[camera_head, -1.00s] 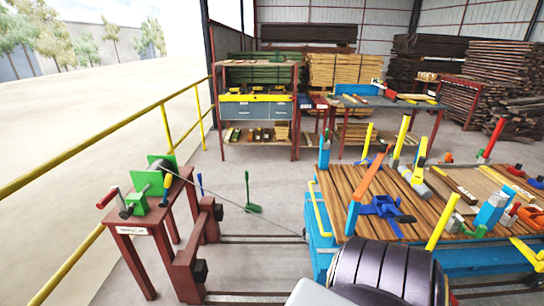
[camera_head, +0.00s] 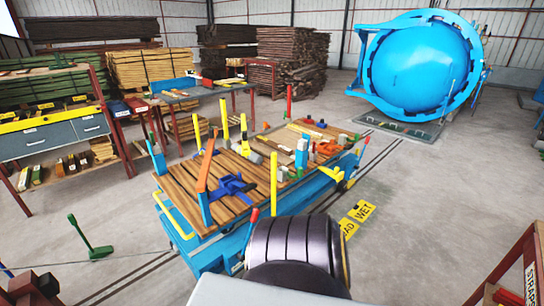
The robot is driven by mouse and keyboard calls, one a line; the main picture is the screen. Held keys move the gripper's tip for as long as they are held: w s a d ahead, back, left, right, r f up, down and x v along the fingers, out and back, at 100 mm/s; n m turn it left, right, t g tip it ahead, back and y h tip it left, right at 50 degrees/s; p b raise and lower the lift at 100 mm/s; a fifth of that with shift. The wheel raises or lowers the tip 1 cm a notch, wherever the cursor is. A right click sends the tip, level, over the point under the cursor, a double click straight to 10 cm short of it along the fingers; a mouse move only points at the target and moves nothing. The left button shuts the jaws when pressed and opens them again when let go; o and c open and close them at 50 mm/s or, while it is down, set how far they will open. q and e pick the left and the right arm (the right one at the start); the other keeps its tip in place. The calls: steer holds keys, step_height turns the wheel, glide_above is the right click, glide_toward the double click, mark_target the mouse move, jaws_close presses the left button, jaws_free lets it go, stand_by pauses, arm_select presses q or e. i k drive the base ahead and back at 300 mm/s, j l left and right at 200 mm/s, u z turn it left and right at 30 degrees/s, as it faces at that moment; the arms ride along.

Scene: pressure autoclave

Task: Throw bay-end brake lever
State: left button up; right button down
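A blue trolley (camera_head: 212,252) with a wooden slatted deck stands in the middle of the head view. A short lever with a red tip (camera_head: 254,215) stands at its near side, partly behind my own dark ribbed arm part. A green upright lever-like piece on a flat foot (camera_head: 90,238) stands on the floor at the left. I cannot tell from the picture which of these is the bay-end brake lever. Neither of my grippers shows.
A large blue autoclave door (camera_head: 420,65) stands at the back right, with floor rails between it and the trolley. A shelf rack (camera_head: 50,140) and a workbench (camera_head: 205,92) are behind. A red stand (camera_head: 530,262) is at the right edge. The floor on the right is open.

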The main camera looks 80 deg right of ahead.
mark_target(240, 256)
steer(key=z, duration=2.35)
